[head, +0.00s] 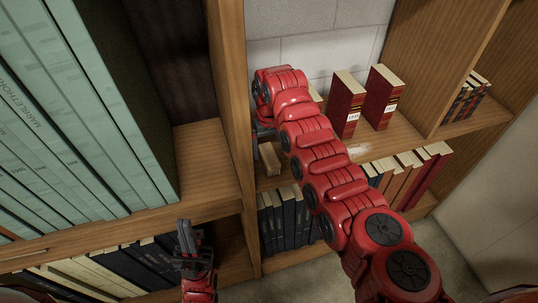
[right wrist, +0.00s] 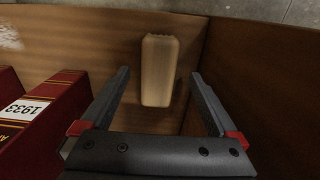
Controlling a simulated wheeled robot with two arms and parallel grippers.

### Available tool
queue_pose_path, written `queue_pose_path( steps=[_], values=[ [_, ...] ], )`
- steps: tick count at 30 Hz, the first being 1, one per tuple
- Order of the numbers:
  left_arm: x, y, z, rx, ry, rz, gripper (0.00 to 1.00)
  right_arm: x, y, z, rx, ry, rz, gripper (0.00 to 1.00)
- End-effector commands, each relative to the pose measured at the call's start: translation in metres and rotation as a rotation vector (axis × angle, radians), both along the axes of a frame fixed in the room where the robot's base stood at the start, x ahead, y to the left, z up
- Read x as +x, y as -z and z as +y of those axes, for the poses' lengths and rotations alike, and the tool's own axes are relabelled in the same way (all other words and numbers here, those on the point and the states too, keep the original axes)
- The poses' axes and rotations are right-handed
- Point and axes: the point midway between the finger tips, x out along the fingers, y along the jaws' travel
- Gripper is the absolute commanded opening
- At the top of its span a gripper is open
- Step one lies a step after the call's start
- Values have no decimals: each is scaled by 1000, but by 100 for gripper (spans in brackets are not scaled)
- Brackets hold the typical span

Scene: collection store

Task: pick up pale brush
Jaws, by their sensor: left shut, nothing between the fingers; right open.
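The pale brush (right wrist: 158,70) is a light wooden block lying on the shelf board, and in the right wrist view it is between and beyond the finger tips. In the head view the pale brush (head: 270,159) lies beside the upright divider, just below my right gripper (head: 262,135). My right gripper (right wrist: 160,78) is open, one finger on each side of the brush in the picture, with nothing held. My right arm hides part of the shelf in the head view. My left gripper (head: 187,238) is shut and empty, low in front of the left bookcase.
Red books (head: 346,104) stand on the same shelf to the right; one red book (right wrist: 34,118) is close left of the right gripper in the wrist view. A wooden divider (head: 230,90) borders the shelf on the left. Large green volumes (head: 70,120) fill the left shelf.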

Motion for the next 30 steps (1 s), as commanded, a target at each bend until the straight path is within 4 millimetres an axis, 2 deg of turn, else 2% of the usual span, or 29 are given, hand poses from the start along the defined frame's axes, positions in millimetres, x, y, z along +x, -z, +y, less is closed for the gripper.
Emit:
queue_pose_path(
  steps=[1,3,9,17,30],
  values=[
    [0,-10,0,0,0,0,0,0,0,-1,-2,0,4,95],
    [0,-16,0,0,0,0,0,1,8,-2,-3,-1,5,95],
    [0,-21,0,0,0,0,0,2,30,-2,-2,-1,3,95],
    [0,-20,0,0,0,0,0,3,34,-1,1,-1,-2,95],
    [0,-20,0,0,0,0,0,2,33,-1,0,-1,-1,18]
  ],
)
